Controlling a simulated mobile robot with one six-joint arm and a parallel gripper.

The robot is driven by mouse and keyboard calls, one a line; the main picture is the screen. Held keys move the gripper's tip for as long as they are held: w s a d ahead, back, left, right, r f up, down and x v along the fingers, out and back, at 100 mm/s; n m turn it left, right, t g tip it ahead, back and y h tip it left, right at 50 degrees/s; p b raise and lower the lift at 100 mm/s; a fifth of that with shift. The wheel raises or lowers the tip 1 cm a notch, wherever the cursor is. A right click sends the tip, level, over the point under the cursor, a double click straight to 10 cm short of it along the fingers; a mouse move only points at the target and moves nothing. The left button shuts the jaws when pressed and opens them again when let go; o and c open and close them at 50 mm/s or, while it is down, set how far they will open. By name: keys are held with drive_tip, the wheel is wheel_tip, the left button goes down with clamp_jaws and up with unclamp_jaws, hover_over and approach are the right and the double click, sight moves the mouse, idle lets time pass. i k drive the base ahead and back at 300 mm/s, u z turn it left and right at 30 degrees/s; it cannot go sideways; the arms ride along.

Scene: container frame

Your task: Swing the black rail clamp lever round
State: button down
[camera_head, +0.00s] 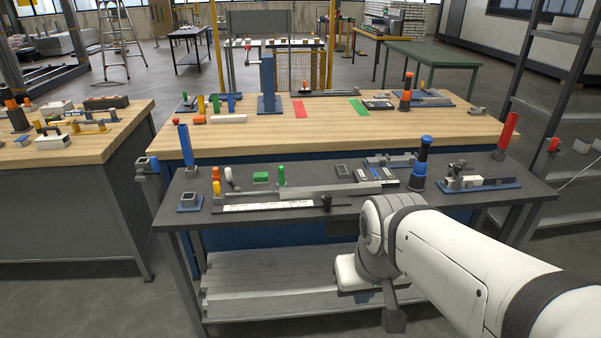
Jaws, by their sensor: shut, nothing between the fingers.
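A black clamp (326,203) with a small upright part sits near the right end of a low rail with a white scale strip (268,207). The rail lies along the front edge of the dark grey bench (450,205). I take the black upright part to be the lever; its exact angle is too small to tell. My arm comes in from the lower right. My gripper (394,318) is the dark grey end below the white wrist, pointing down in front of the bench. It is shut and empty, apart from the clamp, to its right and lower in the picture.
Behind the rail lie a long grey bar (330,189), a green block (261,177) and a green-knobbed peg (282,176). A blue and black post (420,163) and a blue-based fixture (475,183) stand to the right. A blue post (185,143) rises at the left.

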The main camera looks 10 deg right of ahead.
sight(327, 199)
drive_tip(key=u, duration=0.05)
drive_tip(key=i, duration=1)
drive_tip(key=z, duration=0.05)
